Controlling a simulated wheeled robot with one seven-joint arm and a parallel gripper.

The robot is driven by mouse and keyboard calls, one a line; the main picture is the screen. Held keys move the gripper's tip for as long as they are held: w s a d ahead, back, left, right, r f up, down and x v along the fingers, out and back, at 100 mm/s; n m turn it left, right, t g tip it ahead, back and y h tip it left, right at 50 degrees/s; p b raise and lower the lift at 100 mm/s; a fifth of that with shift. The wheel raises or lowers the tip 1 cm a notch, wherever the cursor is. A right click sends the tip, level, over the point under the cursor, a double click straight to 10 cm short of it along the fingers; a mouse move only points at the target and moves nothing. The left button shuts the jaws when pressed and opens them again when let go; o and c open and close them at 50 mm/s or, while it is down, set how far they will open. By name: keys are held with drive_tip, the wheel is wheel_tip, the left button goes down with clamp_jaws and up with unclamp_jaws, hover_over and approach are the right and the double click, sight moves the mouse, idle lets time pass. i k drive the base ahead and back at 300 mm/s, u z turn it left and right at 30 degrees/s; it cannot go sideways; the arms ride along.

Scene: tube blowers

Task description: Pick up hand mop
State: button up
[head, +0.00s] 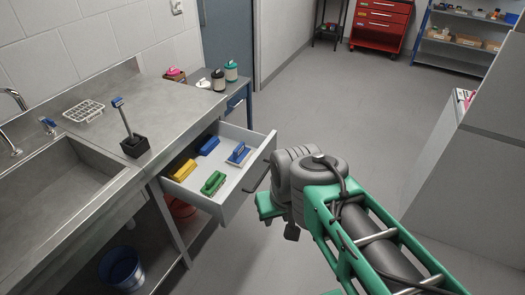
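An open drawer (229,205) under the steel counter holds several cleaning tools. A flat tool with a blue top and a pale base (238,153) lies at its right side, and it may be the hand mop. A yellow brush (183,170), a green brush (214,183) and a blue brush (210,146) lie beside it. I cannot tell for sure which one is the hand mop. My gripper (278,220) is just right of the drawer front, apart from the tools. The arm's wrist partly hides it, so its opening is unclear.
Several bottles (231,71) stand behind the drawer. A blue bucket (121,268) sits below. A grey cabinet (470,170) stands at right. The floor between is clear.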

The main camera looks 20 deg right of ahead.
sight(241, 155)
drive_tip(key=z, duration=1.05)
drive_tip(key=i, duration=2.6)
drive_tip(key=u, duration=4.6)
drive_tip(key=i, duration=0.5)
drive_tip(key=u, duration=0.1)
